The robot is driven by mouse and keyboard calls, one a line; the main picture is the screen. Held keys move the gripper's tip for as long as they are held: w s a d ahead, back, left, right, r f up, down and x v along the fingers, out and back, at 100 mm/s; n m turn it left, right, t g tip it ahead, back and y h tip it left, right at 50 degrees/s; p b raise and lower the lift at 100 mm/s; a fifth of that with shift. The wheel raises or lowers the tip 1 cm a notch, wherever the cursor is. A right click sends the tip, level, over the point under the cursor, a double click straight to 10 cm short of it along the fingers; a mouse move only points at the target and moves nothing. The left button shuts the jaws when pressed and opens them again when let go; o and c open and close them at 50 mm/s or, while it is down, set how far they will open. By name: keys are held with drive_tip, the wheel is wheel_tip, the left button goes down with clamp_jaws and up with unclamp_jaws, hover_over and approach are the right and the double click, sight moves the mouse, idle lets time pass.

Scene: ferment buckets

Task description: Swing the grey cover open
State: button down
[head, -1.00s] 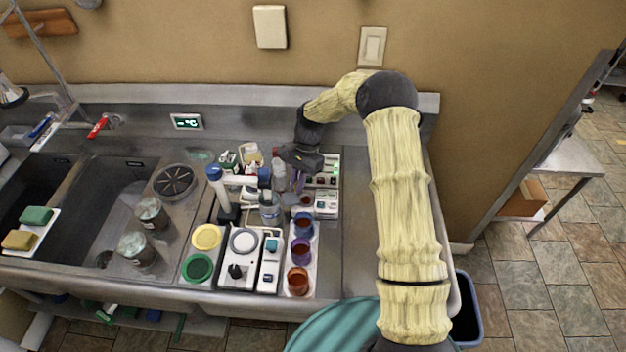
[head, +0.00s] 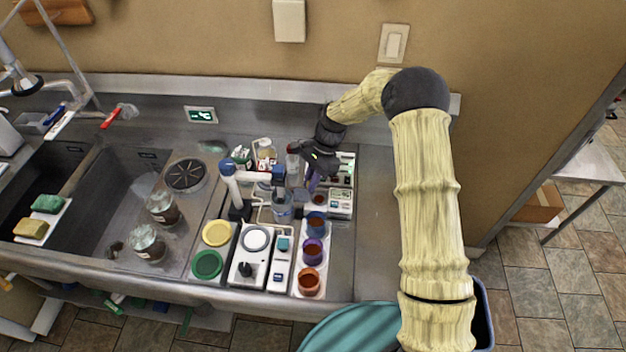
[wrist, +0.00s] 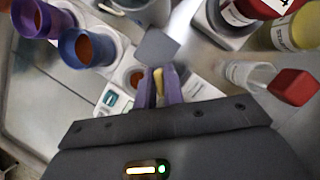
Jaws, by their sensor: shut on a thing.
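My gripper (head: 313,184) reaches down over the white devices on the right of the counter. In the wrist view its purple fingers (wrist: 159,90) are closed on a small tan tab (wrist: 158,80). A flat grey square, which looks like the grey cover (wrist: 157,46), shows just past the fingertips, beside the tab. How the tab joins the cover is hard to see, and so is the cover's hinge. A cup with orange-brown contents (wrist: 135,77) stands open just left of the fingers. In the head view my gripper hides the cover.
Blue (head: 316,222), purple (head: 312,251) and orange (head: 308,281) cups stand in a row in front of my gripper. A red-capped tube (wrist: 295,86) is near on the right in the wrist view. Bare counter (head: 375,220) lies right.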

drive_tip(key=shift+w+r, duration=0.1)
drive_tip(key=shift+w, duration=0.05)
drive_tip(key=c, duration=1.5)
unclamp_jaws()
drive_tip(key=b+v, duration=0.3)
drive_tip(key=v, duration=1.4)
drive_tip(key=shift+d, duration=0.25)
drive_tip(key=shift+r, duration=0.1)
drive_tip(key=s+d+f+n+t+h, duration=0.1)
drive_tip(key=s+d+n+t, duration=0.1)
drive_tip(key=s+d+n, duration=0.2)
drive_tip(key=s+d+f+n+t+h, duration=0.2)
drive_tip(key=s+d+n, duration=0.3)
drive_tip(key=s, duration=1.6)
drive_tip(key=d+t, duration=0.1)
drive_tip(key=d, duration=0.4)
drive_tip(key=shift+s+d+f+n+t, duration=0.2)
drive_tip(key=shift+d+n+t, duration=0.1)
drive_tip(key=shift+d, duration=0.05)
